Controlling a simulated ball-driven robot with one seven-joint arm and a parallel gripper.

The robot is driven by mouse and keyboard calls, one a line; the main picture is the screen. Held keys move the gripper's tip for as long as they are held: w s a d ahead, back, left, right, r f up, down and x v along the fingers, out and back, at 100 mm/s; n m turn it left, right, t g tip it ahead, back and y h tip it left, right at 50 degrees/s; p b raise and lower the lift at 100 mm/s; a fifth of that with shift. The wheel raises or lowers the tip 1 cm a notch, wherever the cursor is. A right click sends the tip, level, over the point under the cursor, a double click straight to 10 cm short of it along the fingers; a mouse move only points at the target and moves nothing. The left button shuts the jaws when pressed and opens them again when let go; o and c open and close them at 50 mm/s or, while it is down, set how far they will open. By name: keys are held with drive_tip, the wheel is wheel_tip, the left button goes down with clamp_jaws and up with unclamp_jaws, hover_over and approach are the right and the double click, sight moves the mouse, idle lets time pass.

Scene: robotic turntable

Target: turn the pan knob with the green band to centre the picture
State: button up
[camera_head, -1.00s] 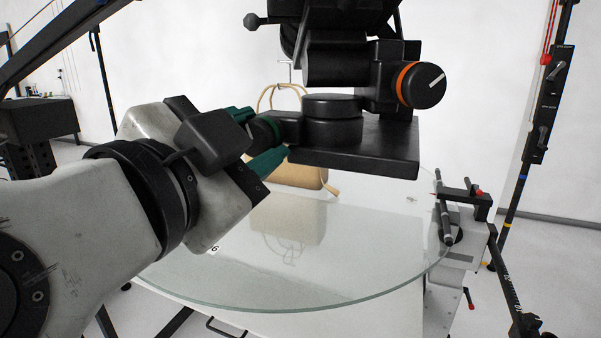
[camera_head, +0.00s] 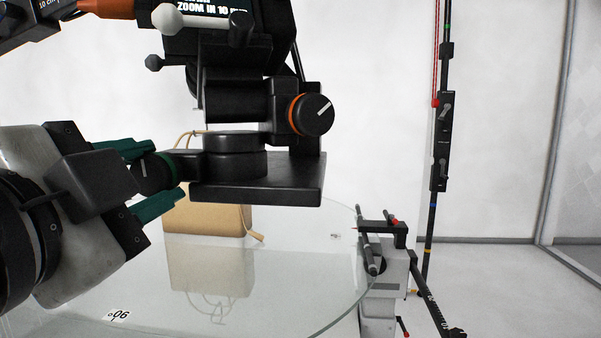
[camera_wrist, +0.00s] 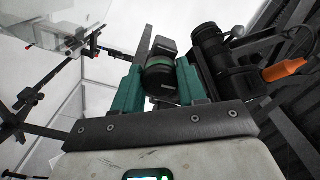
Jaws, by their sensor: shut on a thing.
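The pan knob (camera_head: 150,174) is black with a green band and a white mark on its face. It sticks out from the left of the black camera head. My gripper (camera_head: 166,168) has its two teal fingers shut on this knob, one above and one below it. In the wrist view the knob (camera_wrist: 160,80) sits between the fingers of my gripper (camera_wrist: 158,72), its green band showing. The knob's far side is hidden. A tan handbag (camera_head: 212,220) stands on the glass turntable (camera_head: 290,275), partly behind the head's base plate (camera_head: 265,190).
A second knob with an orange band (camera_head: 312,115) is on the right of the head. A grey bracket with a pointer (camera_head: 385,235) stands at the turntable's right edge, beside a dark upright pole (camera_head: 438,150). A label (camera_head: 117,316) reads 06. White walls surround the place.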

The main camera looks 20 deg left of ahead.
drive_tip(key=o, duration=1)
drive_tip(key=b+v, duration=0.1)
drive_tip(key=v, duration=0.9)
drive_tip(key=shift+s+d, duration=0.2)
drive_tip(key=shift+s, duration=0.15)
